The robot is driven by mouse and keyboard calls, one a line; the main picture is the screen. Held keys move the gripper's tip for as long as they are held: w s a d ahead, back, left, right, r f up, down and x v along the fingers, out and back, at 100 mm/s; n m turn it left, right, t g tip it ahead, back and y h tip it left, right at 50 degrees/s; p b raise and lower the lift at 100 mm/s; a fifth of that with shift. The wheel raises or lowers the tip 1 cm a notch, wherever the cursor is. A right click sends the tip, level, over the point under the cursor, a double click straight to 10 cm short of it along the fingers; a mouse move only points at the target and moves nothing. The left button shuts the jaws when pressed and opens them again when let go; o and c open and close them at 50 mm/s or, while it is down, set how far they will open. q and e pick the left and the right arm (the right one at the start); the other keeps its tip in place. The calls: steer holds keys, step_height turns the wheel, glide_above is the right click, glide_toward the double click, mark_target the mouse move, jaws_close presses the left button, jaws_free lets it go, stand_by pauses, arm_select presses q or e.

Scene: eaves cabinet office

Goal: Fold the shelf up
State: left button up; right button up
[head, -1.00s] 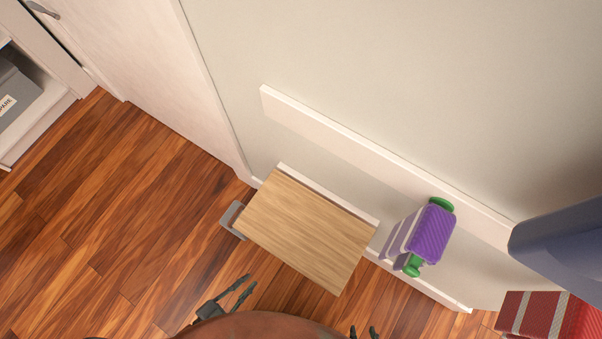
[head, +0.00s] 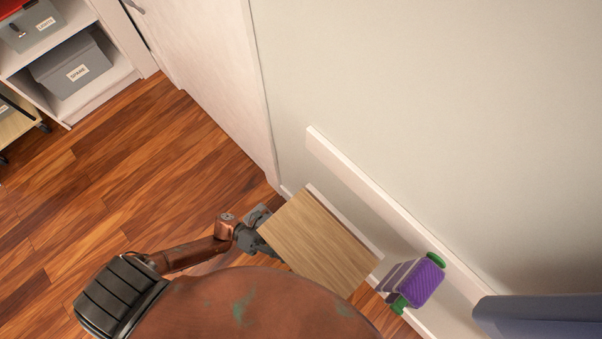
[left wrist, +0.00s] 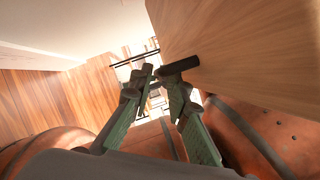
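The shelf (head: 318,243) is a light wooden board standing out from a pale strip low on the wall. In the left wrist view its wood surface (left wrist: 245,45) fills the upper right. My left gripper (head: 272,250) is at the shelf's left edge, partly hidden by the board. My right gripper is out of view.
A grey bracket-like piece (head: 257,214) is at the shelf's left side. A purple and green object (head: 426,283) is at the wall right of the shelf. A white rail (head: 380,208) runs along the wall. A cabinet with grey boxes (head: 72,70) stands upper left. The wooden floor (head: 120,180) is clear.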

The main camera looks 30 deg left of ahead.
mark_target(301, 263)
arm_select(q)
steer(key=shift+x, duration=2.15)
steer(key=shift+c, duration=0.3)
jaws_close()
steer(key=shift+a, duration=0.1)
